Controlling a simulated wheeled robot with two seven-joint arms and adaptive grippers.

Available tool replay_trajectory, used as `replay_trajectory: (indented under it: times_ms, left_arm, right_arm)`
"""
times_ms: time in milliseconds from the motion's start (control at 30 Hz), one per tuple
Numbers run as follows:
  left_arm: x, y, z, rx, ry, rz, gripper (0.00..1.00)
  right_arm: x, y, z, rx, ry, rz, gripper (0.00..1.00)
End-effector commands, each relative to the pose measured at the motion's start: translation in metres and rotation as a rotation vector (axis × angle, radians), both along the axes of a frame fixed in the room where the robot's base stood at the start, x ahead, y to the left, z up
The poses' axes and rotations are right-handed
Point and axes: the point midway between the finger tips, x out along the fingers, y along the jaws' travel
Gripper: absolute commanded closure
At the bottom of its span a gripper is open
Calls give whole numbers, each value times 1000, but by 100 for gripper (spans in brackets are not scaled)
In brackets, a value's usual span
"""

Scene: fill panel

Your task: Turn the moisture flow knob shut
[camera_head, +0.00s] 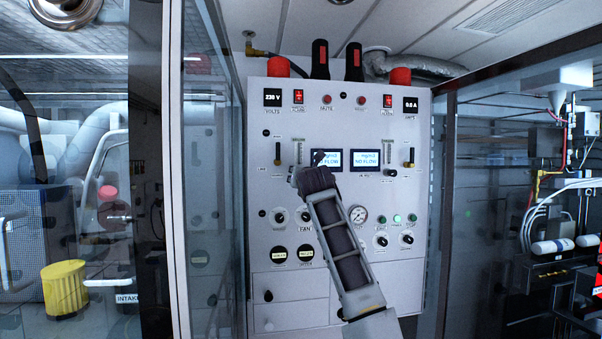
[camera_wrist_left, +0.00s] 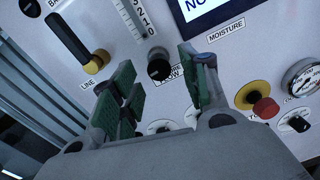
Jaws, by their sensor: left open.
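The moisture flow knob (camera_wrist_left: 159,66) is a small round black knob on the white panel, below a scale with numbers, in the left wrist view. A label under it is partly covered and reads "...URE FLOW". My left gripper (camera_wrist_left: 158,85) has green-padded fingers, open, and the knob appears between them. I cannot tell whether either finger touches it. In the head view my left gripper (camera_head: 311,168) is in front of the panel, below the left display, and hides the knob.
The control panel (camera_head: 345,105) carries displays, switches and a gauge (camera_head: 358,214). In the left wrist view, a yellow-tipped lever (camera_wrist_left: 97,62) is left of the knob and a red button (camera_wrist_left: 265,107) lies to the right. Glass (camera_head: 210,150) stands left of the panel.

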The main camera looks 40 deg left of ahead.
Motion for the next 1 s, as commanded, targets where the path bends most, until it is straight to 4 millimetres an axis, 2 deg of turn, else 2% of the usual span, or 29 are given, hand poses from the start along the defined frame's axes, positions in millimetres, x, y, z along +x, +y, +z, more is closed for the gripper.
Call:
replay_trajectory:
  times_ms: [300,800,1000]
  left_arm:
    - [11,13,1,0,1,1,55]
    - [14,16,0,0,0,0,55]
    - [14,16,0,0,0,0,79]
  right_arm:
    - [0,5,14,5,0,-2,64]
    - [0,7,16,7,0,-1,64]
    - [0,4,16,4,0,0,64]
